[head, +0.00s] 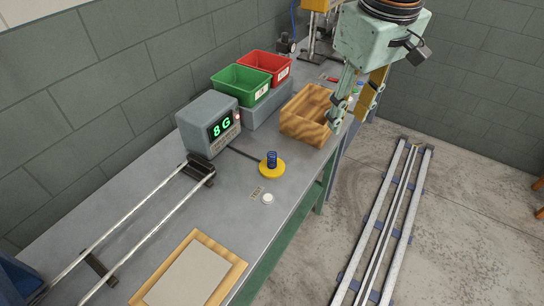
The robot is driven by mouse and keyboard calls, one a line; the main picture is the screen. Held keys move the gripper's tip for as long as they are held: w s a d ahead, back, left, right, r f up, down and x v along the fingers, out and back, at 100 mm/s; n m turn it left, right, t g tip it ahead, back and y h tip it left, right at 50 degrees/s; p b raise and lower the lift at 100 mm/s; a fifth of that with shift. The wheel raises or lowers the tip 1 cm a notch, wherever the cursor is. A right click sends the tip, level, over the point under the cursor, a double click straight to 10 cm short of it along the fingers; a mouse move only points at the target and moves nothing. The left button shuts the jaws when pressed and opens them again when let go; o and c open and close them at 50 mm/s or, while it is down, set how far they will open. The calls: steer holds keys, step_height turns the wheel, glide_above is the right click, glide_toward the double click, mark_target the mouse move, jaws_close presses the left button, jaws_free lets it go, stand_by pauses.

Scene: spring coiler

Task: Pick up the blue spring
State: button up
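The blue spring (271,158) is a small dark blue coil. It stands upright on a round yellow base (272,170) on the grey workbench (225,185), near the bench's right edge. My gripper (348,118) hangs at the upper right, beyond the bench edge and beside the wooden box. It is well apart from the spring, above and to its right in the picture. Its two fingers, one pale green and one yellow, are spread with a gap between them. I see nothing held there.
A grey display box (208,122) reading "8G" stands left of the spring. Behind are green (240,84) and red (265,66) bins and a wooden box (305,113). A white button (268,198) and a wood-framed board (191,272) lie in front. Floor rails run at right.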

steer(key=w+a+f+n+g+p, duration=0.1)
steer(key=w+a+f+n+p, duration=0.3)
steer(key=w+a+f+p, duration=0.45)
steer(key=n+g+p, duration=0.1)
steer(key=n+p, duration=0.2)
steer(key=n, duration=0.1)
glide_above(272, 154)
step_height(272, 154, down, 10)
steer(key=shift+w+d, duration=0.15)
steer(key=shift+w, duration=0.05)
steer(key=shift+f, duration=4.2)
steer(key=shift+f, duration=0.1)
steer(key=shift+s+a+f, duration=0.1)
steer(key=shift+f, duration=1.15)
steer(key=shift+s+a+f, duration=0.1)
steer(key=shift+f, duration=1.1)
